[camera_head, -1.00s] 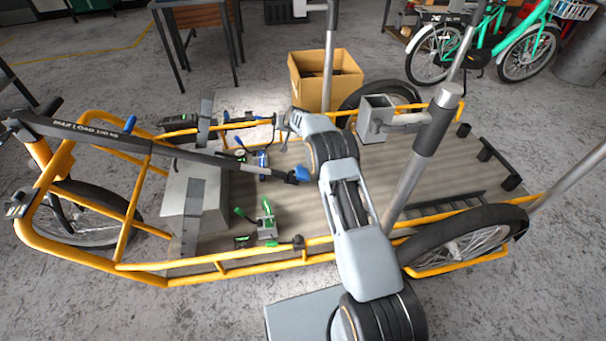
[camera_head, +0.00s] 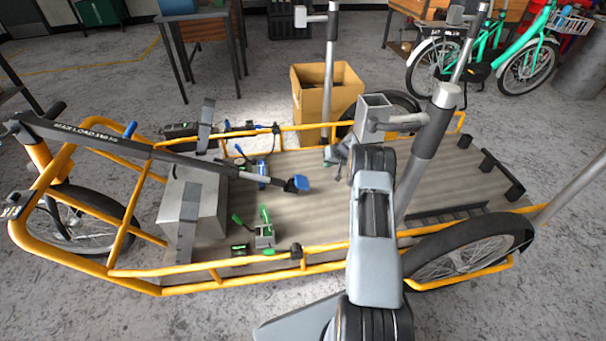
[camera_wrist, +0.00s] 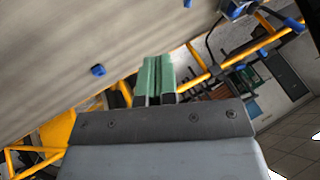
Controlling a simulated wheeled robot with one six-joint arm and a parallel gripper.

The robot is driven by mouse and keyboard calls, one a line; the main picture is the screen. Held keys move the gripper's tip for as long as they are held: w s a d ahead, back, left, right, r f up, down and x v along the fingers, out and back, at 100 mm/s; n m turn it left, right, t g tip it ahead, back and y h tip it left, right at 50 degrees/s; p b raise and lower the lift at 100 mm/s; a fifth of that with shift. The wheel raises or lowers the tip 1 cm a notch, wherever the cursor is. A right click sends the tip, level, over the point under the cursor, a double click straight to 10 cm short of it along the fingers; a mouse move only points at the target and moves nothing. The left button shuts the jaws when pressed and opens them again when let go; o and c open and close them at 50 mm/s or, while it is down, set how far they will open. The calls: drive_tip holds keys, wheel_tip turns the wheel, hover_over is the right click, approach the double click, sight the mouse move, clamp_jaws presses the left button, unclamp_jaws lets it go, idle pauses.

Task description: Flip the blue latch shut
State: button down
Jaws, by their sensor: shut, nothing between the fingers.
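The blue latch (camera_head: 262,171) is a small clamp with blue parts on the bike's wooden deck, beside the grey box. A blue part of it seems to stand upright, but it is too small to tell how far the lever is turned. Blue and black hardware (camera_wrist: 232,8), likely this latch, shows at the top of the wrist view. My gripper (camera_wrist: 157,75) has its green fingers together and empty.
A green clamp (camera_head: 264,232) sits in front of the blue latch. A dark pole with a blue end (camera_head: 297,184) reaches over the deck near the latch. The grey box (camera_head: 192,207) stands left. Yellow frame rails (camera_head: 230,276) edge the deck, and its middle is clear.

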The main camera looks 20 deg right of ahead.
drive_tip(key=shift+f, duration=0.1)
drive_tip(key=b+x, duration=0.4)
drive_tip(key=x, duration=0.5)
drive_tip(key=shift+w+f, duration=0.1)
drive_tip(key=shift+f, duration=0.2)
drive_tip(key=a, duration=0.1)
drive_tip(key=w+a+b, duration=0.1)
drive_tip(key=shift+a+f, duration=0.25)
drive_tip(key=shift+a, duration=0.15)
drive_tip(key=shift+w+a, duration=0.2)
drive_tip(key=shift+a, duration=0.1)
drive_tip(key=shift+w+a+b, duration=0.1)
drive_tip(key=shift+a+b, duration=0.2)
drive_tip(key=shift+a, duration=0.05)
